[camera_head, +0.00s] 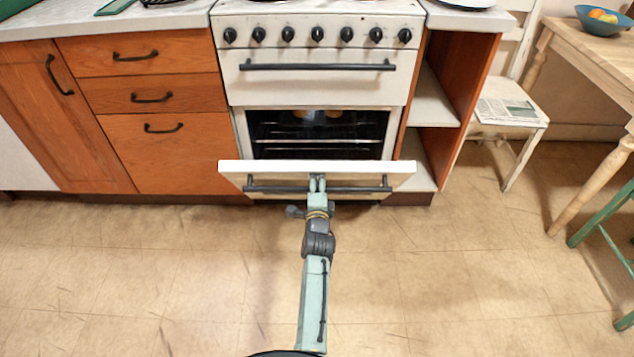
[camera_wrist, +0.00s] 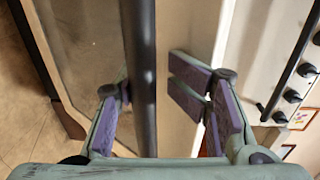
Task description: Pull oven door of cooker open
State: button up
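The cooker (camera_head: 318,22) has a white oven door (camera_head: 230,171), which stands tilted partway open. The lit oven inside (camera_head: 318,128) with its racks shows above the door. The dark bar handle (camera_head: 275,189) runs across the front of the door. My gripper (camera_head: 317,184) is at the middle of this handle. In the wrist view the handle (camera_wrist: 140,75) passes between the spread fingers of my gripper (camera_wrist: 158,95), with a visible gap on the right side. The fingers look open around the bar, not closed on it.
A grill door with its own bar handle (camera_head: 318,66) is above the oven, under a row of knobs. Wooden drawers (camera_head: 150,95) stand left, open shelves (camera_head: 432,105) right. A chair (camera_head: 510,115) and table (camera_head: 590,60) are further right. The floor in front is clear.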

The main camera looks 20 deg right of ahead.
jog(key=s+a+f+p, duration=0.3)
jog(key=s, duration=0.8)
jog(key=shift+a+f, duration=0.15)
jog(key=shift+f, duration=0.25)
dwell(0.4)
dwell(0.4)
